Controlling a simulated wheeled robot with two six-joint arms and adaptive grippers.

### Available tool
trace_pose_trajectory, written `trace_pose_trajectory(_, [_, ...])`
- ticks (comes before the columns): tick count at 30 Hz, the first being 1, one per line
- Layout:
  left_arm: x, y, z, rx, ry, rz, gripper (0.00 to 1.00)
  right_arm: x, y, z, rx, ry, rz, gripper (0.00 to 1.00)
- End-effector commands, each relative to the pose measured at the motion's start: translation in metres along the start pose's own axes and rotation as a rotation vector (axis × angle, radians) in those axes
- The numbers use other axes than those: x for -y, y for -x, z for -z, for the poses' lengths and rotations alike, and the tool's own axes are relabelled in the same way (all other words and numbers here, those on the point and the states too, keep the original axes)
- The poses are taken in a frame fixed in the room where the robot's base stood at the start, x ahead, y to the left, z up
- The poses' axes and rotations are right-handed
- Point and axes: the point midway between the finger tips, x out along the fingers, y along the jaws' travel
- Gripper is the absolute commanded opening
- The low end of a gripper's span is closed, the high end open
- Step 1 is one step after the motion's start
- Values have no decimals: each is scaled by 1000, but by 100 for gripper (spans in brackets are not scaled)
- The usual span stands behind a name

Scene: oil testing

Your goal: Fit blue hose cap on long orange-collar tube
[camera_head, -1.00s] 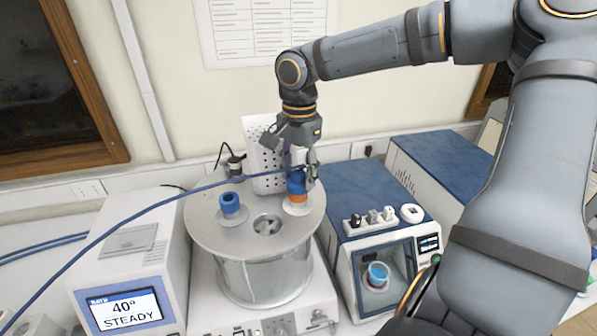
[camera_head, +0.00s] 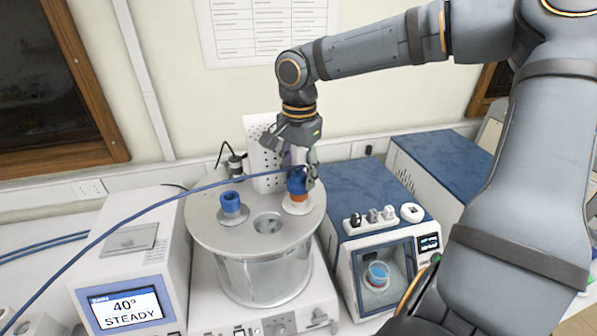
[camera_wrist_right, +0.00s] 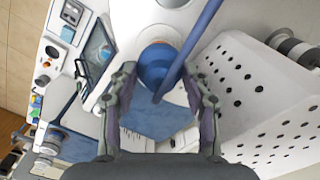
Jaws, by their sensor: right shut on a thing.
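The blue hose cap (camera_head: 297,181) sits at the top of the orange-collar tube (camera_head: 299,198), whose orange collar shows just under it. The tube stands in the right-hand opening of the round metal bath (camera_head: 262,245). The blue hose (camera_head: 150,209) runs from the cap to the lower left. My right gripper (camera_head: 298,170) points down and is shut on the cap. In the right wrist view the cap (camera_wrist_right: 156,66) lies between the gripper's fingers (camera_wrist_right: 160,95), with the hose crossing over it. Whether the cap is fully seated cannot be told. My left gripper is out of view.
Another blue-topped tube (camera_head: 231,203) stands in the bath's left opening, and a middle opening (camera_head: 267,223) is empty. A bath controller (camera_head: 125,307) reading 40° STEADY is at the left. A blue-topped instrument (camera_head: 370,200) stands right; a perforated white panel (camera_head: 262,150) is behind.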

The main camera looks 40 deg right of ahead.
Motion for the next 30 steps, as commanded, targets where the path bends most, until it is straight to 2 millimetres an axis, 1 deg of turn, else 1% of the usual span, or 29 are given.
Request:
trace_pose_trajectory(15, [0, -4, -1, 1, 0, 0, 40, 0, -11, 0, 0, 0, -1, 22])
trace_pose_trajectory(16, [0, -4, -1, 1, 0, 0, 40, 0, -11, 0, -1, 0, -1, 50])
trace_pose_trajectory(18, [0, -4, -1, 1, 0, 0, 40, 0, -11, 0, -1, 0, -1, 58])
trace_pose_trajectory(26, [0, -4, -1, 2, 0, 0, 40, 0, -10, 0, 0, 0, 0, 58])
trace_pose_trajectory(30, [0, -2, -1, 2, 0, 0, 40, -1, -1, 4, 0, 0, 3, 58])
